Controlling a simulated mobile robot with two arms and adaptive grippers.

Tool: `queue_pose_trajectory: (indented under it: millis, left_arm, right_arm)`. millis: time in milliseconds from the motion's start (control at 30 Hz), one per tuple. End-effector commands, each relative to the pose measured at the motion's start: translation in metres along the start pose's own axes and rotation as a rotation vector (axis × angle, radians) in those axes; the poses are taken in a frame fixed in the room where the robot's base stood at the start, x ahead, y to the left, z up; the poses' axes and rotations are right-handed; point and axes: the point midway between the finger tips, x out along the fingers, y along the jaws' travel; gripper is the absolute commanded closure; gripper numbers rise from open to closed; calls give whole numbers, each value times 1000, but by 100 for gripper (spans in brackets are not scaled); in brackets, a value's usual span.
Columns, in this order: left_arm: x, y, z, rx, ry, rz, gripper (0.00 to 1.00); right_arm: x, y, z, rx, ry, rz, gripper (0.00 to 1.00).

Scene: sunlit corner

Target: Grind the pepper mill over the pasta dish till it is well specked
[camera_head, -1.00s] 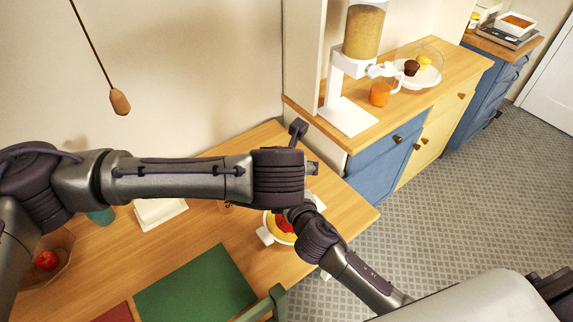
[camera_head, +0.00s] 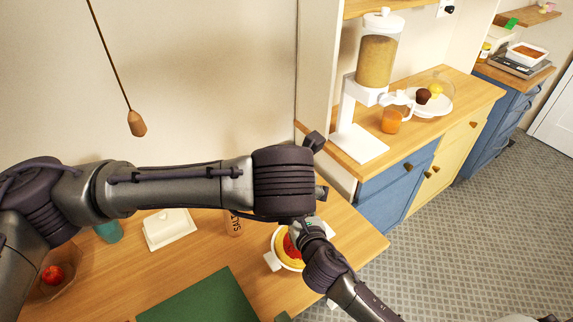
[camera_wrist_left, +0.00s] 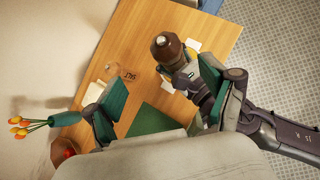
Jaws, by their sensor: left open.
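The pasta dish (camera_head: 283,255) is a white dish with side handles, yellow pasta and a red topping. It stands on the wooden table, partly covered by my right gripper (camera_head: 304,229). In the left wrist view the pepper mill (camera_wrist_left: 166,44) shows its brown domed top above the dish. My right gripper (camera_wrist_left: 192,86) is closed around the mill's body below that top. My left gripper (camera_wrist_left: 163,71) has its teal fingers wide apart, with the mill's top beyond the gap, apart from both fingers. The left arm hides the mill and left fingers in the head view. Specks cannot be made out.
A green mat (camera_head: 205,300), a white butter dish (camera_head: 169,229), a brown lettered jar (camera_head: 235,223) and a bowl with a red apple (camera_head: 52,275) are on the table. A teal vase of tulips (camera_wrist_left: 20,127) stands at the left. A counter with a dispenser (camera_head: 377,62) is beyond.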

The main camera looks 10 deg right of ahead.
Motion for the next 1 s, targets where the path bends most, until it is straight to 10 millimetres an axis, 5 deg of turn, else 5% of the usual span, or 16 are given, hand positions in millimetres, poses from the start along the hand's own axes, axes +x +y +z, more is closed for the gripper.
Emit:
queue_pose_trajectory:
  millis: [533, 1000]
  left_arm:
    - [18, 34, 47, 622, 299, -440, 16]
    - [31, 30, 47, 756, 261, -612, 16]
  right_arm:
    - [0, 0, 1, 0, -2, 0, 100]
    - [0, 0, 1, 0, -2, 0, 100]
